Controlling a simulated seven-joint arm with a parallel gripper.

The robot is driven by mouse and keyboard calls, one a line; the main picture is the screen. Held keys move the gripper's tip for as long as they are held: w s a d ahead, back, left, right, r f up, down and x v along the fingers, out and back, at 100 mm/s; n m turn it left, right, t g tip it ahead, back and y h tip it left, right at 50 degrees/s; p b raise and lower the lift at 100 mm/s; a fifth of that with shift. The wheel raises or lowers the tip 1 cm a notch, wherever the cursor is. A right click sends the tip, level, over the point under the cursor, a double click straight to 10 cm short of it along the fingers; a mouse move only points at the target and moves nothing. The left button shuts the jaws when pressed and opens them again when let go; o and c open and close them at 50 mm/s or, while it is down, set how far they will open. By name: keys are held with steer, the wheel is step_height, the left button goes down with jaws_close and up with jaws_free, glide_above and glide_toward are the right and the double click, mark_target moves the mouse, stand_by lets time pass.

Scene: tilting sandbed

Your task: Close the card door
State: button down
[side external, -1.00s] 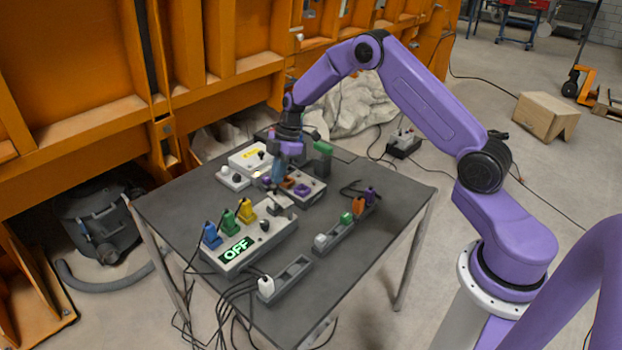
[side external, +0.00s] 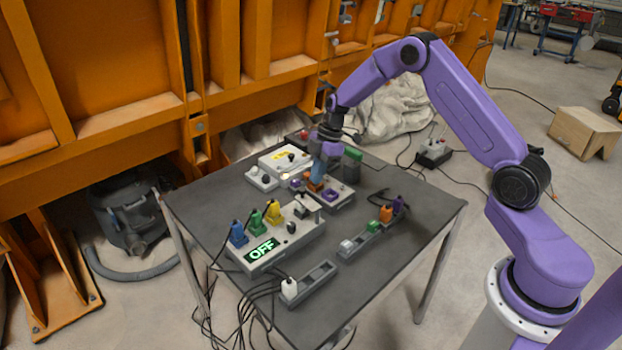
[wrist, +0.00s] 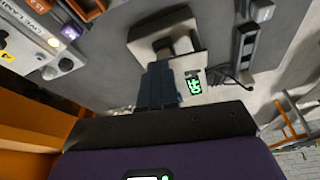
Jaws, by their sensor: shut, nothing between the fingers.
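My gripper (side external: 317,178) points down over the grey box with purple and orange parts (side external: 340,196) near the table's middle. In the wrist view its dark blue-grey fingers (wrist: 160,70) are shut with nothing between them. The fingertips are close to a pale grey block with a dark recess (wrist: 150,27); I cannot tell whether they touch it. A pale panel with a small green display (wrist: 194,84) lies right beside the fingers. I cannot tell for sure which part is the card door or how far open it stands; the gripper hides part of this area.
A socket strip (side external: 372,236) lies in front. The table's right corner is clear.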

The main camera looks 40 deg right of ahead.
steer(key=w+d+r+n+g, duration=0.1)
steer(key=d+r+n, duration=0.3)
steer(key=r, duration=0.5)
steer(key=shift+m, duration=0.4)
steer(key=shift+a+r+x, duration=0.15)
steer(key=shift+a+x, duration=0.25)
steer(key=shift+x, duration=1.4)
steer(key=shift+a+r+x, duration=0.1)
steer(key=shift+a+x, duration=0.3)
steer(key=shift+x, duration=1.4)
steer(key=shift+a+r+x, duration=0.15)
steer(key=shift+a+x, duration=0.3)
steer(key=shift+x, duration=1.35)
steer(key=shift+w+a+n, duration=0.1)
steer(key=shift+a+n, duration=0.6)
steer(key=shift+a, duration=0.05)
steer(key=shift+d+f, duration=0.1)
